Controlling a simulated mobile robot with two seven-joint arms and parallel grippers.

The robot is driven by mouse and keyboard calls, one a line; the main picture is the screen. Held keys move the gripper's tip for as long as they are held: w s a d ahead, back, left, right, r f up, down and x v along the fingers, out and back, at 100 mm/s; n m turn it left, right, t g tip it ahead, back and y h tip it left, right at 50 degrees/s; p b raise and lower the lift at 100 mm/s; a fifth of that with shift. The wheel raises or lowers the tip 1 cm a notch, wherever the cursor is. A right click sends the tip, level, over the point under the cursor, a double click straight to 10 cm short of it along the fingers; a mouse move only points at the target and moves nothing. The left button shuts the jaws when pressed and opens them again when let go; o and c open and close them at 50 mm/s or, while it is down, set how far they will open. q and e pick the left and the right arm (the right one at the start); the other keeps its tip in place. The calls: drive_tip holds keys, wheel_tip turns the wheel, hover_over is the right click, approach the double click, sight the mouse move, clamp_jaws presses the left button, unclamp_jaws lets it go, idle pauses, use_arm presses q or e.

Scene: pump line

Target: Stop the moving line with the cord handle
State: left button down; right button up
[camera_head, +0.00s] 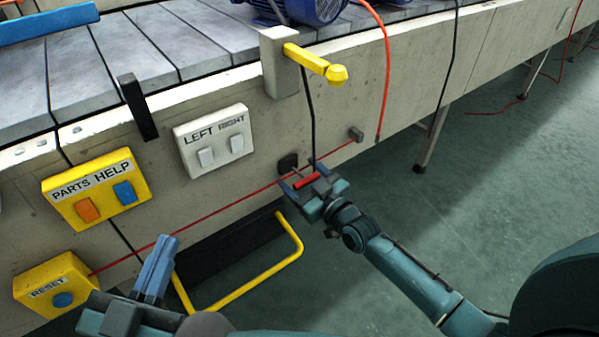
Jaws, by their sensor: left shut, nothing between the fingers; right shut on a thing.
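A red cord (212,211) runs along the front of the line, from the yellow RESET box (60,284) to a small grey bracket (356,134). The red cord handle (306,181) is at the right part of this cord, just below a dark block on the panel. My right gripper (302,178) is shut on the handle. The handle's join to the cord is too small to make out. My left gripper (159,262) is shut and empty, at lower left, in front of the panel and below the cord in the picture.
A yellow bent bar (250,286) stands out below.

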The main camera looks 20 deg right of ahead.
drive_tip(key=shift+s+d+r+p, duration=0.1)
drive_tip(key=shift+s+d+p, duration=0.05)
drive_tip(key=shift+s+p, duration=0.15)
drive_tip(key=shift+s+d+r+p, duration=0.1)
drive_tip(key=shift+s+p, duration=0.05)
drive_tip(key=shift+s, duration=0.25)
drive_tip(key=shift+s+d+f, duration=0.1)
drive_tip(key=shift+s+d, duration=0.05)
drive_tip(key=shift+s, duration=0.2)
drive_tip(key=shift+f, duration=0.1)
drive_tip(key=o, duration=1.1)
drive_tip(key=shift+c, duration=0.2)
drive_tip(key=o, duration=0.3)
use_arm(q)
drive_tip(key=p, duration=0.2)
drive_tip(key=a+m+y+p, duration=0.1)
drive_tip(key=p, duration=0.1)
drive_tip(key=shift+s+f+g, duration=0.2)
drive_tip(key=shift+g, duration=0.1)
use_arm(e)
drive_tip(key=shift+o, duration=0.2)
drive_tip(key=v, duration=1.3)
drive_tip(key=shift+s, duration=0.15)
